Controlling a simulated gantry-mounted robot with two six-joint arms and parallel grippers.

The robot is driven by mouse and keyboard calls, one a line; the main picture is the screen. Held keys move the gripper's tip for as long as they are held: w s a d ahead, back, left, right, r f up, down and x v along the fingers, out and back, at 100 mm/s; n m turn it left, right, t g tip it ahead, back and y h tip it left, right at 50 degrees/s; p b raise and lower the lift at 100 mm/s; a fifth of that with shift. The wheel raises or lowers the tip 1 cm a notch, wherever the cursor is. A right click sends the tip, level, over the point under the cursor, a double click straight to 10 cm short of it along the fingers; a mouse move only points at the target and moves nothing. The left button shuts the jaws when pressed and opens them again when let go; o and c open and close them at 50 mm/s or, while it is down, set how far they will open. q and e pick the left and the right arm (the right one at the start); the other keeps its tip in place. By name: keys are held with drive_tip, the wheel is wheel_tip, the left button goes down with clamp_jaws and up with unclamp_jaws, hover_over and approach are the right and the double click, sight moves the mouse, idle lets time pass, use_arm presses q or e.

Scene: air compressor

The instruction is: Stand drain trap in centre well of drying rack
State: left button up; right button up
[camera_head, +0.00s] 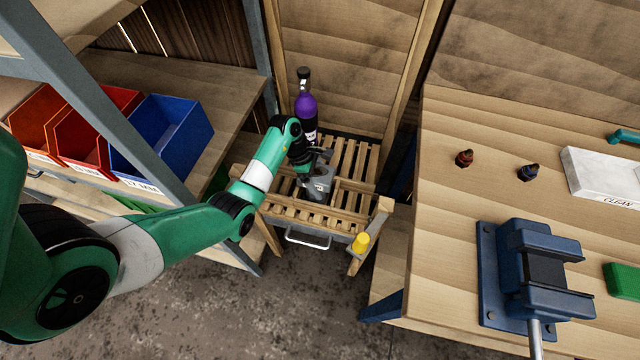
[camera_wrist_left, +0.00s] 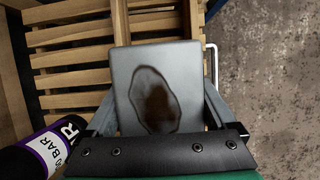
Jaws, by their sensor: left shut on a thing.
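The drain trap is a grey block-like part (camera_head: 320,187) at the middle of the drying rack in the head view. In the left wrist view, the drain trap (camera_wrist_left: 150,60) shows a flat grey face with a dark brown stain. My left gripper (camera_head: 316,170) is shut on it, with one finger on either side in the wrist view. The drying rack (camera_head: 352,160) is a slatted wooden stand. The trap hides the slats beneath it, so I cannot tell whether it touches the rack or hangs just above. My right gripper is not in view.
A purple bottle (camera_head: 306,108) stands at the rack's back left, close to my left wrist. A yellow object (camera_head: 361,243) is at the rack's front right corner. A workbench with a blue vise (camera_head: 540,265) is to the right; shelves with red and blue bins (camera_head: 165,130) are left.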

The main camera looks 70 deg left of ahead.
use_arm(q)
drive_tip(key=shift+w+r, duration=0.1)
drive_tip(key=o, duration=1.6)
drive_tip(key=shift+a+r, duration=0.1)
drive_tip(key=shift+r, duration=0.15)
drive_tip(key=p+v, duration=0.6)
drive_tip(key=v, duration=0.4)
drive_tip(key=shift+a+r, duration=0.15)
drive_tip(key=shift+r, duration=0.15)
drive_tip(key=shift+s+a+r, duration=0.1)
drive_tip(key=shift+s+r, duration=0.2)
drive_tip(key=shift+r, duration=0.1)
